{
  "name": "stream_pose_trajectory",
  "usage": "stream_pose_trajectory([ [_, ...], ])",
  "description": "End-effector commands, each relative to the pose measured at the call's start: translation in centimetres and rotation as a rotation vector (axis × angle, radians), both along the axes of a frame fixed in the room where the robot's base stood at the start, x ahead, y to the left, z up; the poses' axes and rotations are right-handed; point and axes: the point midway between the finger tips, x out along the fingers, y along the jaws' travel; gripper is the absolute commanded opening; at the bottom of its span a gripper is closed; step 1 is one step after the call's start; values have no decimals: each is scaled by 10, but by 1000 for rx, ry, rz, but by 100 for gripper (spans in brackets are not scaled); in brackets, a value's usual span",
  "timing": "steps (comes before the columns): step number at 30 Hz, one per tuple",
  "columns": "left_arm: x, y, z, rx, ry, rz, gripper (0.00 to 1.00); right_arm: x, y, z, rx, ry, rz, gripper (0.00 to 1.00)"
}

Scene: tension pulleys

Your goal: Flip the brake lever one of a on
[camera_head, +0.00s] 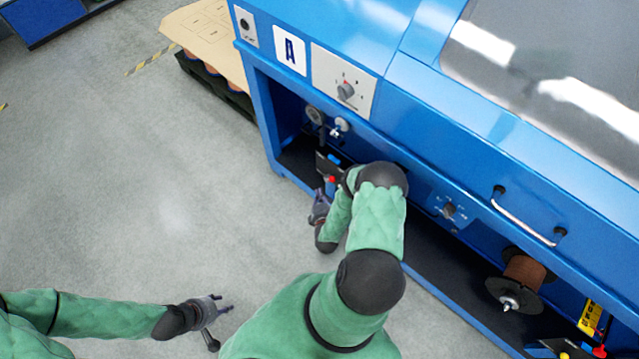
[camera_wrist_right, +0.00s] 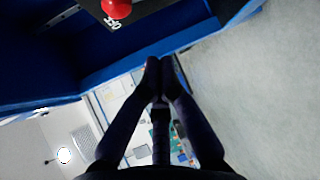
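The blue machine marked A (camera_head: 290,52) has an open lower bay. A brake lever with a red knob (camera_head: 330,181) shows there, beside my right gripper (camera_head: 319,206). In the right wrist view the red knob (camera_wrist_right: 117,8) is at the top edge, on a dark plate (camera_wrist_right: 150,22) with an upside-down "OFF" label. My right gripper (camera_wrist_right: 159,63) has its fingertips together with nothing seen between them, apart from the knob. The lever's shaft is mostly hidden. My left gripper (camera_head: 226,304) is open and empty, over the floor at the lower left.
A handle (camera_head: 525,220) juts from the machine front. A pallet with cardboard (camera_head: 208,40) stands behind. The grey floor (camera_head: 150,210) at left is clear.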

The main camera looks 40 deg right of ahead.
Motion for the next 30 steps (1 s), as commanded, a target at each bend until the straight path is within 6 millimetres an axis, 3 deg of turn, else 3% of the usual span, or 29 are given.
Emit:
stream_pose_trajectory([
  [10, 0, 0, 2, 0, 0, 0, 40, -14, 13, -11, -1, 0, 0, 0],
  [26, 0, 0, 2, 0, 0, 0, 40, -13, 13, -11, 1, -1, 2, 0],
  [30, 0, 0, 3, 0, 0, 0, 40, -2, 20, -11, 82, -11, 14, 0],
])
